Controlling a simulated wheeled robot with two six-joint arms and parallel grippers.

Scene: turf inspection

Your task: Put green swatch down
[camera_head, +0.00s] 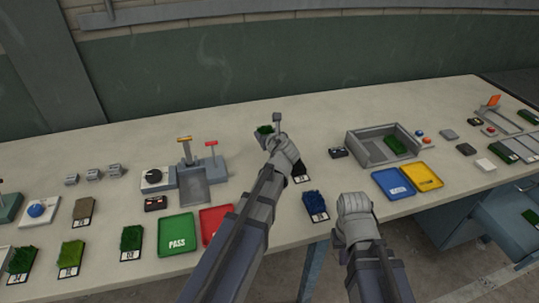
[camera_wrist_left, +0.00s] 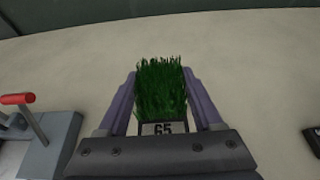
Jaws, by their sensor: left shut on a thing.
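The green swatch (camera_wrist_left: 160,88) is a square of dark green turf with a label reading 65. It sits between the two fingers of my left gripper (camera_wrist_left: 162,98), which is shut on it. In the head view the swatch (camera_head: 265,129) shows beside my left gripper (camera_head: 272,128), over the middle back of the table. I cannot tell how far it is above the surface. My right gripper (camera_head: 353,203) is at the table's front edge; its fingers are hidden, and I see nothing held in it.
A green PASS tray (camera_head: 177,236) and a red tray (camera_head: 215,222) lie left of my left arm. A blue swatch (camera_head: 315,206) lies between my arms. Blue (camera_head: 393,184) and yellow (camera_head: 423,176) trays lie right, before a grey tray (camera_head: 357,147). The table's back middle is clear.

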